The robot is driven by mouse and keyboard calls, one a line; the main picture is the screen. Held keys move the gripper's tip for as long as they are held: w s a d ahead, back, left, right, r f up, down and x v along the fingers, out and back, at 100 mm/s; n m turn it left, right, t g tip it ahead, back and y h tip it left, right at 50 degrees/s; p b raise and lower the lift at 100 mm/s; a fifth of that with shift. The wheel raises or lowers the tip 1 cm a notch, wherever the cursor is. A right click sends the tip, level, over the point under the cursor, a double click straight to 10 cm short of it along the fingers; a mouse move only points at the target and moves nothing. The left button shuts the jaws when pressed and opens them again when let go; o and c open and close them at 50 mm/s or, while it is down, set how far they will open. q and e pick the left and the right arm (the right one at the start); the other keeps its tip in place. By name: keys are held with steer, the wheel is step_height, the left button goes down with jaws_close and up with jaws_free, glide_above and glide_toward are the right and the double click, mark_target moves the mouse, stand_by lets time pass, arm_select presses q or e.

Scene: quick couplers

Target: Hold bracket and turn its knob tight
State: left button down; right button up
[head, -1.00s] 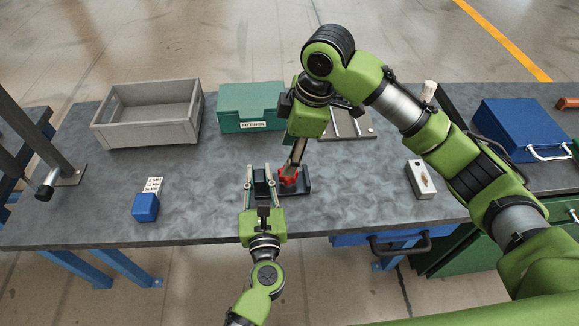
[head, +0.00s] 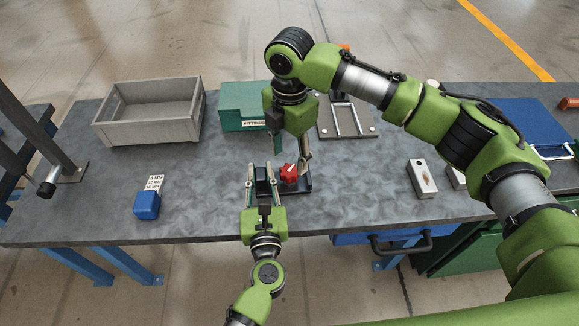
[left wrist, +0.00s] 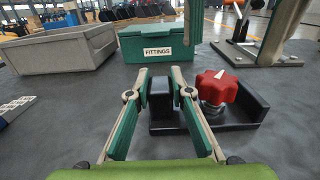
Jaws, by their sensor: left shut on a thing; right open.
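The black bracket (left wrist: 240,118) lies on the grey bench, with an upright block (left wrist: 165,115) at its left and a red lobed knob (left wrist: 215,88) with a white pointer mark at its right. The knob also shows in the head view (head: 289,174). My left gripper (head: 262,172) comes from the front edge and is shut on the bracket's block, one finger on each side. My right gripper (head: 291,160) points down over the knob, open, its fingers spread. In the left wrist view its fingers appear above the knob, apart from it.
A grey open bin (head: 150,130) and a green FITTINGS box (head: 240,97) stand behind. A blue block (head: 146,205) with a label card lies at left. A grey plate with a handle (head: 345,125) and a small metal block (head: 422,180) are at right.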

mark_target(289, 170)
steer(key=shift+f, duration=2.65)
steer(key=c, duration=1.1)
